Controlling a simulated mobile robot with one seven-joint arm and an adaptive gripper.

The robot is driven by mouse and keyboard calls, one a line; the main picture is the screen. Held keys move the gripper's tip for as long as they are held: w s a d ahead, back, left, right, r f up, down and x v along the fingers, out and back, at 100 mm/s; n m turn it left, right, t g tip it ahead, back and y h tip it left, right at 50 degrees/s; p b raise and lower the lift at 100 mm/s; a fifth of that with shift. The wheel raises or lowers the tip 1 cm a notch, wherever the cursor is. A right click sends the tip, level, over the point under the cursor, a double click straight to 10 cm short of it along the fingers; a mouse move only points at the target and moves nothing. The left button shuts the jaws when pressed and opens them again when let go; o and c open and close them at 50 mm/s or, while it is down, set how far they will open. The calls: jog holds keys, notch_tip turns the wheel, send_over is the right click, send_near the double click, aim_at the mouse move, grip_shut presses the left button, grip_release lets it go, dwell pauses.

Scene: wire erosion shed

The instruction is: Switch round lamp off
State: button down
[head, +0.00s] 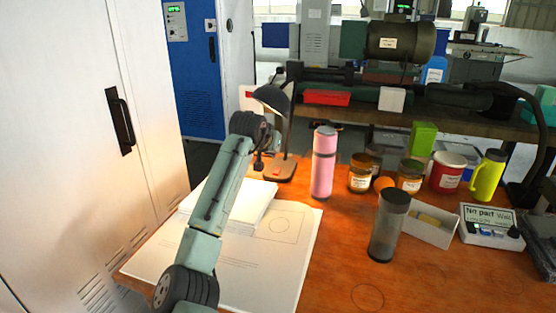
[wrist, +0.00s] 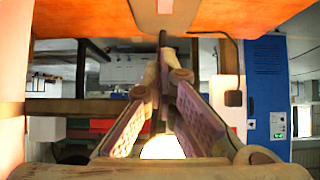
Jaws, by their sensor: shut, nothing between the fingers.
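The round lamp (head: 272,98) has a dark round shade on a thin dark stem over a brown base (head: 281,170) on the orange-brown bench. A small reddish spot shows on the base. The wrist view looks upside down; a bright glow (wrist: 162,148), seemingly the lit lamp, shows between the finger bases, and a brown block, seemingly the lamp base (wrist: 145,20), is at the top. My gripper (head: 260,164) is low beside the base's left side. Its fingers (wrist: 163,70) converge, shut and empty, pointing towards the base. I cannot tell whether they touch it.
White papers (head: 250,205) lie left of the base. A pink bottle (head: 323,165) stands close on the right, with several jars (head: 362,173) and a grey cylinder (head: 389,225) beyond. A white cabinet (head: 75,130) borders the bench at left. The front right bench is mostly clear.

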aim_at(279, 170)
jog(key=x, duration=0.3)
jog(key=shift+w+d+f+p, duration=0.1)
jog(key=shift+w+d+p, duration=0.05)
jog(key=shift+w+p, duration=0.2)
jog(key=f, duration=0.2)
jog(key=f+p, duration=0.1)
jog(key=shift+w+f, duration=0.25)
jog(key=shift+w, duration=0.05)
jog(key=shift+f, duration=0.45)
jog(key=shift+w+d, duration=0.1)
jog(key=shift+d, duration=0.1)
jog(key=shift+w+f+p, duration=0.1)
jog(key=shift+f+p, duration=0.1)
jog(key=shift+p, duration=0.2)
jog(key=shift+w, duration=0.1)
jog(key=shift+w+d+p, duration=0.2)
jog(key=shift+w+p, duration=0.25)
jog(key=shift+w, duration=0.3)
